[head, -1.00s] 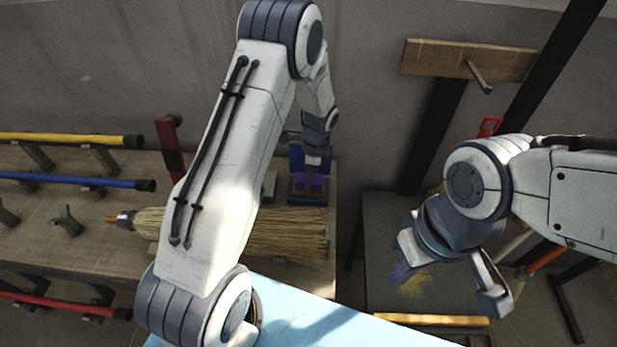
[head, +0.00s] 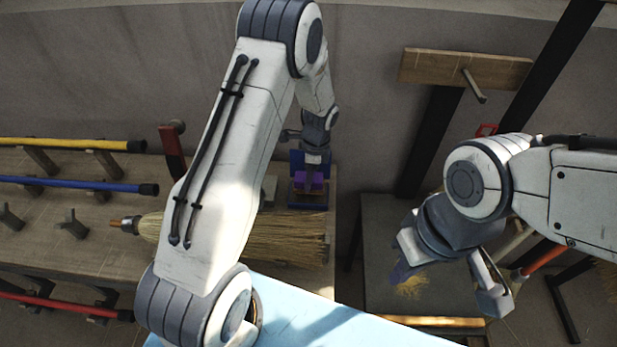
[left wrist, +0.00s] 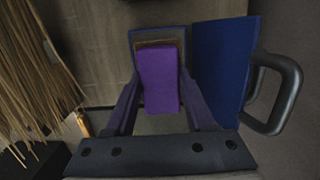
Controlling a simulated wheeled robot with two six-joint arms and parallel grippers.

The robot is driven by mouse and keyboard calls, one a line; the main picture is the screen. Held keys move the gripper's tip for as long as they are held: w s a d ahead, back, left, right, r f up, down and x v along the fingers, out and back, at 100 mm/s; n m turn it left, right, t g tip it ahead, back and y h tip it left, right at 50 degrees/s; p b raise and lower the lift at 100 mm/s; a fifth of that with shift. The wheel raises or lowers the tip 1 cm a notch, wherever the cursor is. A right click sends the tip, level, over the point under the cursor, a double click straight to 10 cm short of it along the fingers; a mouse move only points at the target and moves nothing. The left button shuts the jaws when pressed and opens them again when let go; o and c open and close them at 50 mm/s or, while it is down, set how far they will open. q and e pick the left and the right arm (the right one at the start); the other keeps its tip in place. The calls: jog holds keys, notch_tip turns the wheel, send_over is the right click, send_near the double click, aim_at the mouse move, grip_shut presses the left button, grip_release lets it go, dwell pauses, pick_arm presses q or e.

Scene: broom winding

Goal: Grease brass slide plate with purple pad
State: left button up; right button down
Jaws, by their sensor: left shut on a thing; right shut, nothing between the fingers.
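The purple pad (left wrist: 158,82) sits between the two dark fingers of my left gripper (left wrist: 160,100), which is shut on it. In the head view the pad (head: 316,182) shows small below my left gripper (head: 310,172), at the bench's right end. The pad is over a shallow blue holder with a brownish strip (left wrist: 158,43) past its far end. I cannot tell whether pad and strip touch. A blue panel (left wrist: 222,62) with a black handle stands beside it. I cannot make out a brass slide plate for certain. My right gripper (head: 399,277) is shut and empty, above the low table at right.
A straw broom head (head: 285,237) lies on the wooden bench (head: 90,235) just in front of the holder. Yellow (head: 65,140) and blue (head: 75,184) handles rest on pegs at left. A gap separates the bench from the low table (head: 378,215). A light-blue surface (head: 330,325) is nearest.

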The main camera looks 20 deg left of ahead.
pick_arm(q)
jog(key=shift+r+p, duration=1.6)
jog(key=shift+r, duration=0.6)
